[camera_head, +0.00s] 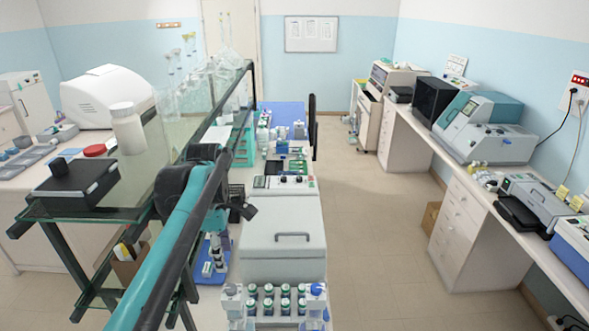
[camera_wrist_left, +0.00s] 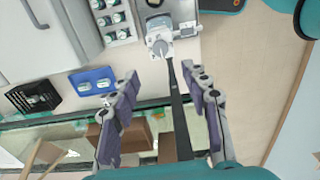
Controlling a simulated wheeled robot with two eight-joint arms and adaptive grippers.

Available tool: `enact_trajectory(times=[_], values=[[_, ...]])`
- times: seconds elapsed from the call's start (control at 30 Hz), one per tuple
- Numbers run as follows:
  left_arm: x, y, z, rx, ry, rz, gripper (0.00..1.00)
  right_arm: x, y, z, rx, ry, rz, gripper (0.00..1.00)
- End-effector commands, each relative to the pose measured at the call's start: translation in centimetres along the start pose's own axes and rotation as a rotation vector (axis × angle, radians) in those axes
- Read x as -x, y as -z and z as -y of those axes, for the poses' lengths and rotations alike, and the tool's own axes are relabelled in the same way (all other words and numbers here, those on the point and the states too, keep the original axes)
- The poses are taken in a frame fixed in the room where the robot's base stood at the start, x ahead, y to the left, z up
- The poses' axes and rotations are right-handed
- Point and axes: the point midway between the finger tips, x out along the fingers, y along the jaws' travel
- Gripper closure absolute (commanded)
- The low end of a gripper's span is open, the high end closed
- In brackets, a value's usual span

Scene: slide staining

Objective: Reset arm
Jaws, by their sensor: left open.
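My left gripper (camera_wrist_left: 160,72) shows in the left wrist view with its two purple-padded fingers spread wide and nothing between them. In the head view my teal left arm comes in from the bottom left and bends down near the glass shelf, so the fingers are hard to make out there. The gripper is above the left side of the bench, close to a blue tray (camera_wrist_left: 95,80) with small bottles, apart from it. The blue tray also shows in the head view (camera_head: 229,268), partly hidden by my arm. My right gripper is not in view.
A glass shelf (camera_head: 150,170) on a dark frame stands close on the left. A grey lidded machine (camera_head: 283,225) and a rack of several bottles (camera_head: 275,300) stand on the central bench. The floor (camera_head: 370,220) to the right is clear. A side counter runs along the right wall.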

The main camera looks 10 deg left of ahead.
Motion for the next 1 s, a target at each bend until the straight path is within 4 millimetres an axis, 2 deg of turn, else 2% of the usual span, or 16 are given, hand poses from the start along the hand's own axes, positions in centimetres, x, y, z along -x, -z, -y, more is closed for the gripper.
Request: enact_trajectory(times=[0.07,0.17,0.27,0.4,0.5,0.7,0.83,1.0], values=[[-0.1,-0.3,0.4,-0.038,-0.012,0.000,0.53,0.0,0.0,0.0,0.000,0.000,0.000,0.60],[-0.7,-1.2,1.7,-0.186,-0.063,-0.003,0.53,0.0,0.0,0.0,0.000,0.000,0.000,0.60],[-1.9,-2.6,3.9,-0.453,-0.154,-0.024,0.53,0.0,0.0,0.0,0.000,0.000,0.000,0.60],[-4.4,-4.7,7.4,-0.899,-0.305,-0.101,0.53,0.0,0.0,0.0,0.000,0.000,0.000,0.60],[-6.2,-5.7,9.4,-1.161,-0.390,-0.174,0.53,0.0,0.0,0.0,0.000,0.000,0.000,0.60],[-9.5,-7.1,12.4,-1.565,-0.514,-0.336,0.53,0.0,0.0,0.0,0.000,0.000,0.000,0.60],[-11.8,-7.7,13.9,-1.772,-0.570,-0.448,0.53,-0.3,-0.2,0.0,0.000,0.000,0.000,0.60],[-16.2,-7.6,13.6,-1.756,-0.564,-0.439,0.53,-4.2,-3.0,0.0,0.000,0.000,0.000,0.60]])
